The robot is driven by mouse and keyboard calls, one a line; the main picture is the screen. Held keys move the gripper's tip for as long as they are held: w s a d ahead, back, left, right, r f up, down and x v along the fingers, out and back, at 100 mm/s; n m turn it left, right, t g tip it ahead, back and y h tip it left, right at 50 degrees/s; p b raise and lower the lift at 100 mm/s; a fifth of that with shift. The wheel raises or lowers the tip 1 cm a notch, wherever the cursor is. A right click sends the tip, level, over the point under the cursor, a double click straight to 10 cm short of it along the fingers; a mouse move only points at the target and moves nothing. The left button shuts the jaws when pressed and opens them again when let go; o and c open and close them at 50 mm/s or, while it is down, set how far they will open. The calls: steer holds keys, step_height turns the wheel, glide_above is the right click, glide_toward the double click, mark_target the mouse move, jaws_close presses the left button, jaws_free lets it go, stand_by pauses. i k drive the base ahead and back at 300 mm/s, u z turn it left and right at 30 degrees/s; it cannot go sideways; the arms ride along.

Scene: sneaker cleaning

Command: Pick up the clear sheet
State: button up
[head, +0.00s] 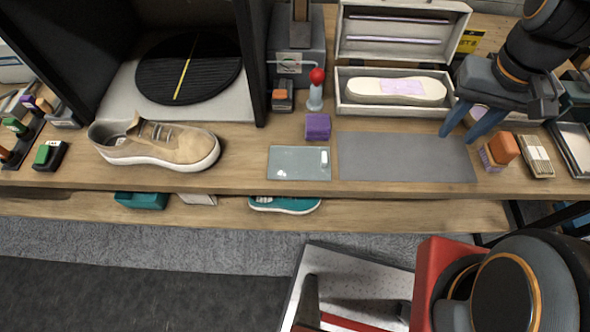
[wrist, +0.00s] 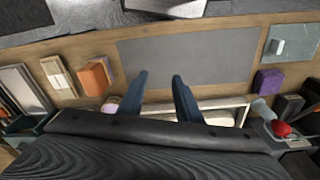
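The clear sheet (head: 297,165) appears as a see-through, pale grey-green rectangle lying flat on the wooden table, with a small white tab near its right edge. It also shows at the top right of the wrist view (wrist: 284,50). My gripper (head: 465,130) is above the right part of the table, near the right end of the grey mat (head: 402,160), well to the right of the sheet. In the wrist view, its two blue fingers (wrist: 160,77) are apart with nothing between them.
A purple block (head: 318,126) stands just behind the sheet. A red-topped bottle (head: 315,92) is farther back. An open white box (head: 352,106) holds a pale sole (head: 385,91) behind the mat. A tan sneaker (head: 155,145) stands left. An orange block (head: 504,148) is right of my gripper.

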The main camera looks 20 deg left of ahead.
mark_target(285, 162)
steer(key=u, duration=0.25)
steer(key=k, duration=0.3)
steer(key=u, duration=0.85)
